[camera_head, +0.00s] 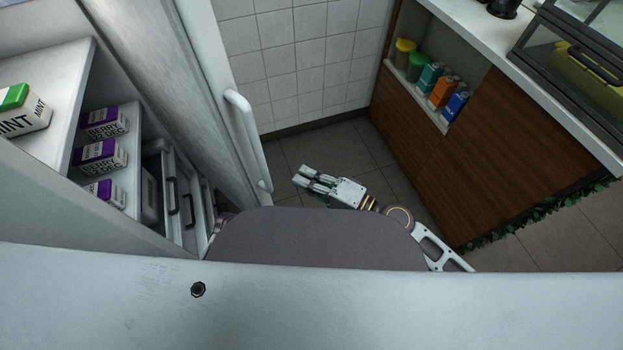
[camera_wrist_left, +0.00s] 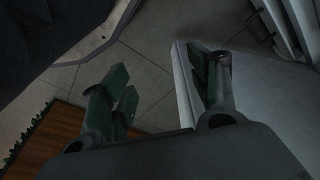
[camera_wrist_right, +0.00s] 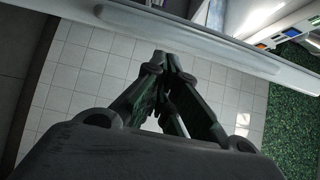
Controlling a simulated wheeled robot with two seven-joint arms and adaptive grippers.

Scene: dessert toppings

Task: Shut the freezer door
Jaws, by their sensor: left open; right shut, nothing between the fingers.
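The freezer door (camera_head: 175,85) stands open in the head view, its white handle (camera_head: 250,135) on the right side. The freezer's inside shows at left, with a white shelf (camera_head: 50,75). My right gripper (camera_head: 298,176) is shut and empty, right of the handle and apart from it, over the floor. Its closed fingertips also show in the right wrist view (camera_wrist_right: 168,60). My left gripper (camera_wrist_left: 168,80) is open; it is hidden in the head view. A pale panel (camera_wrist_left: 255,105) lies by its right finger, its edge between the fingers; contact cannot be told.
A mint carton (camera_head: 22,112) and several purple-topped cartons (camera_head: 100,157) stand in the freezer. Dark-handled drawers (camera_head: 185,195) are below. A wood-fronted counter (camera_head: 500,140) with tubs and cartons in a niche stands right. Grey floor (camera_head: 330,145) is clear between counter and door.

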